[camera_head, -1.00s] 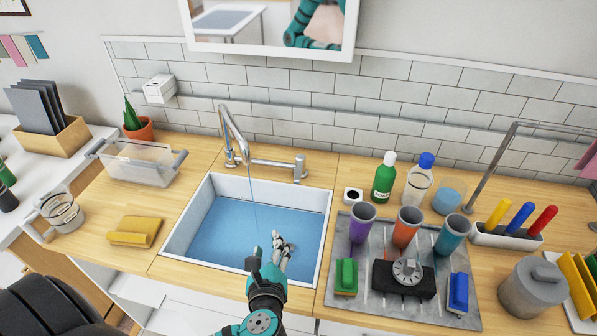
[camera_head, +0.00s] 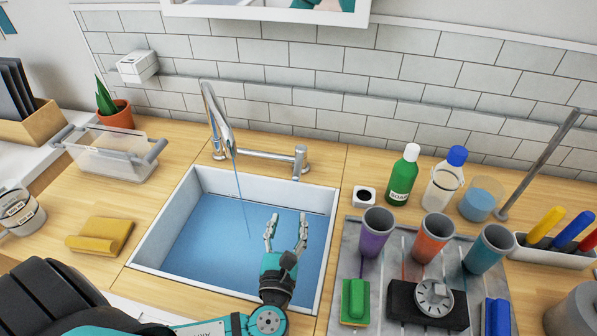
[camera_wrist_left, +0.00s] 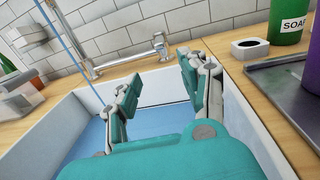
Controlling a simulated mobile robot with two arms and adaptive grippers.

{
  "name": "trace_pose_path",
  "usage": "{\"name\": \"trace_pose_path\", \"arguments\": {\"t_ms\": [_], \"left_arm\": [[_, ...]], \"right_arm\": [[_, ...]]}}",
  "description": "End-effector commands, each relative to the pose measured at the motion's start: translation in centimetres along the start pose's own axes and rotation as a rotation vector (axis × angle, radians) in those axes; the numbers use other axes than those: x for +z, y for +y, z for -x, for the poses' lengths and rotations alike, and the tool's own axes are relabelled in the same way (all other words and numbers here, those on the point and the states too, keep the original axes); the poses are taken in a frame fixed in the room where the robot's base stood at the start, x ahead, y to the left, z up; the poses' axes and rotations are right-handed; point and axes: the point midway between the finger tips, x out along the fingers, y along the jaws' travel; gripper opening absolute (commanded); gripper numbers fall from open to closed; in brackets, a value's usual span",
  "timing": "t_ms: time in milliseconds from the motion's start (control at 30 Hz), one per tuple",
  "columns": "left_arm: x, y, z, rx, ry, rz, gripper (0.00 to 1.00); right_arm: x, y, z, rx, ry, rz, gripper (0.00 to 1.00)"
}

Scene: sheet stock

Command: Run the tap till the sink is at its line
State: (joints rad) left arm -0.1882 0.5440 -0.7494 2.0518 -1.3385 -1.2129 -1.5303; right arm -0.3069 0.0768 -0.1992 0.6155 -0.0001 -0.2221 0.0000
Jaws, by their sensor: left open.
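The tap (camera_head: 219,118) stands behind the sink (camera_head: 163,230). A thin stream (camera_head: 241,200) falls from its spout into the blue water (camera_head: 210,235). The tap's upright knob (camera_head: 300,160) is at the right end of its pipe; the tap also shows in the left wrist view (camera_wrist_left: 160,46). A thin dark line runs along the sink's back inner wall, close above the water; the exact gap is unclear. My left gripper (camera_head: 287,229) is open and empty over the sink's right part, in front of the knob and apart from it. My right gripper is out of view.
Right of the sink are a soap bottle (camera_head: 403,175), a blue-capped bottle (camera_head: 442,185) and a grey mat with purple (camera_head: 375,235), orange (camera_head: 432,240) and teal cups. Left are a yellow cloth (camera_head: 100,236), a clear bin (camera_head: 112,155) and a potted plant (camera_head: 115,115).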

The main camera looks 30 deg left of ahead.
Motion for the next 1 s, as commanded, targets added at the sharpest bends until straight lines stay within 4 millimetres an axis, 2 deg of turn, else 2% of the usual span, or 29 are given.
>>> {"name": "trace_pose_path", "arguments": {"t_ms": [167, 700, 833, 1000], "left_arm": [[0.4, 0.0, -2.1, 0.002, -0.004, -0.001, 0.44], [0.3, 0.0, -13.6, 0.002, -0.002, -0.001, 0.44], [0.2, 0.1, -15.6, 0.002, -0.001, 0.0, 0.44], [0.1, 0.0, -16.9, 0.001, 0.0, 0.002, 0.44]], "right_arm": [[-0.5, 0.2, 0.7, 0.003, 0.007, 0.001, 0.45], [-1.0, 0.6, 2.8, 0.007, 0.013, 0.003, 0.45], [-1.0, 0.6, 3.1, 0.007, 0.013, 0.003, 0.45], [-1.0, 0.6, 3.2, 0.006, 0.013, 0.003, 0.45]]}}
